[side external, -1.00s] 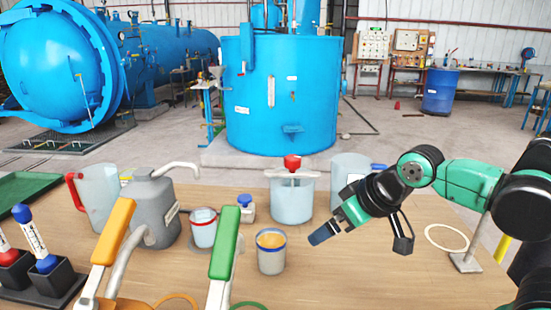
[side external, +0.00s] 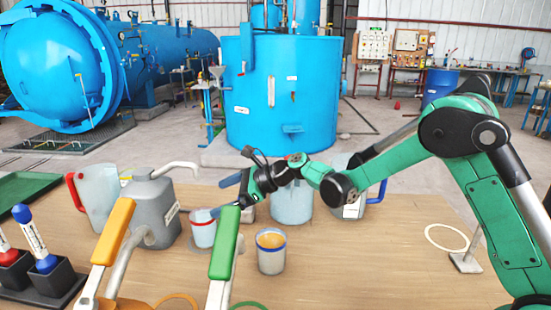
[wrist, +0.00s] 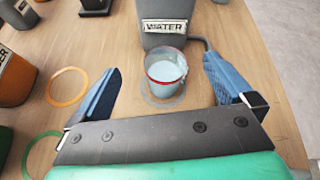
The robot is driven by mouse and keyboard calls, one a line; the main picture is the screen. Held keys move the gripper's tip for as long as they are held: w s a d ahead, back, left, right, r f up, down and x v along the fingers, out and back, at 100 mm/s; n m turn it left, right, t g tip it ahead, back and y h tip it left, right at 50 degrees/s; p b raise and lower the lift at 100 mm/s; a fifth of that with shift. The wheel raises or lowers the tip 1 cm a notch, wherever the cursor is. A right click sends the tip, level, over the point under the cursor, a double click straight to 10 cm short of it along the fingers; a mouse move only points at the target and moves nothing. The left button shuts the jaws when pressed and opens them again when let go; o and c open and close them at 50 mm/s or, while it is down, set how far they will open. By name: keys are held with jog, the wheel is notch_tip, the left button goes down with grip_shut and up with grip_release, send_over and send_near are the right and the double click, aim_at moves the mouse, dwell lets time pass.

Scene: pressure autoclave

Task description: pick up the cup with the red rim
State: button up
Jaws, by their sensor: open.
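In the wrist view the cup (wrist: 165,73) sits on a pale ring, between and slightly beyond my fingertips. My gripper (side external: 218,198) is open and empty, with its blue fingers above and beside the cup's right side in the side view. In the wrist view my gripper (wrist: 161,66) has one finger on each side of the cup, with visible gaps. The green handle hides part of the fingers.
A grey can labelled WATER (wrist: 165,38) stands close behind the cup. A blue-rimmed cup with orange contents (side external: 271,256) stands to the right. Orange (side external: 114,232) and green (side external: 224,245) handles rise in front. The table's right part is mostly clear.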

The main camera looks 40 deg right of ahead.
aim_at(214, 229)
jog(key=f, duration=0.2)
jog(key=w+f+m, duration=0.1)
jog(key=f, duration=0.1)
jog(key=f+m, duration=0.1)
jog(key=f, duration=0.1)
jog(key=shift+w+f+y, duration=0.15)
jog(key=shift+f+y, duration=0.05)
jog(key=shift+y, duration=0.2)
notch_tip(214, 229, down, 2)
jog(key=shift+f, duration=0.2)
jog(key=shift+x, duration=1.5)
jog(key=shift+r, duration=0.15)
jog(key=c, duration=1.5)
jog(key=shift+o, duration=0.2)
jog(key=shift+r, duration=0.1)
